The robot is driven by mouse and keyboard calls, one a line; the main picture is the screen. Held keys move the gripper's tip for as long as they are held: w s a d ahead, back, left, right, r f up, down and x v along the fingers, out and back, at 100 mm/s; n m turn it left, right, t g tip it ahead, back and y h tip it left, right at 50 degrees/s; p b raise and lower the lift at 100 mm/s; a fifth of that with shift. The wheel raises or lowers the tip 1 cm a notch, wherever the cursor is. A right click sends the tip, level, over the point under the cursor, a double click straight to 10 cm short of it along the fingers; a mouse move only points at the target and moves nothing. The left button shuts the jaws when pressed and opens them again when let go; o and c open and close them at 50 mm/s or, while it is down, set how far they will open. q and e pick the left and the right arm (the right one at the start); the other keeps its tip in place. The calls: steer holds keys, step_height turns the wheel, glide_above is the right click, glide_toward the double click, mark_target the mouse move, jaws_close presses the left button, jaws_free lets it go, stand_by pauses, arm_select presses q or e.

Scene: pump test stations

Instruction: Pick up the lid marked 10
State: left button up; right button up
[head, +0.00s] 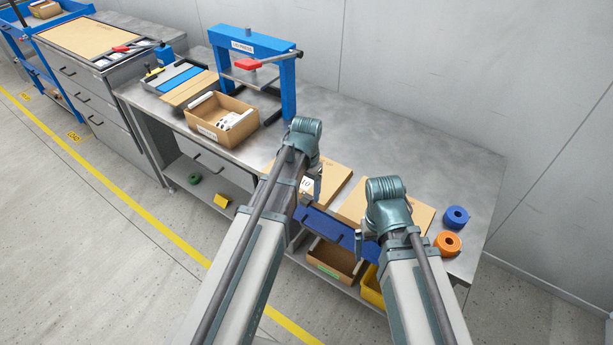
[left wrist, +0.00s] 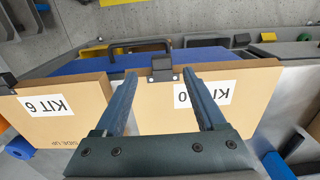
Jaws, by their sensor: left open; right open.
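The lid marked 10 is a flat cardboard-brown lid (head: 334,183) near the front edge of the bench in the head view. In the left wrist view, the lid (left wrist: 252,108) has an upside-down white label, partly covered by a finger, reading KIT and a 0. A small dark tab (left wrist: 162,67) sits at its edge. My left gripper (left wrist: 160,76) is open, its fingers over the lid on either side of the tab; contact is unclear. It also shows in the head view (head: 308,192). My right gripper (head: 363,242) is open, in front of the other lid.
A second brown lid (left wrist: 85,112), labelled KIT 6, lies beside it. A blue panel (head: 325,227) with a handle is at the bench front. Blue (head: 456,217) and orange (head: 447,243) rolls lie right. A blue press (head: 288,85) and a parts box (head: 200,127) stand left.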

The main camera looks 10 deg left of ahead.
mark_target(305, 200)
arm_select(q)
step_height(305, 200, down, 4)
steer(key=b, duration=0.3)
steer(key=shift+a+f+b, duration=0.15)
steer(key=shift+f+b, duration=0.05)
steer(key=shift+b, duration=0.15)
steer(key=shift+r, duration=0.1)
jaws_close()
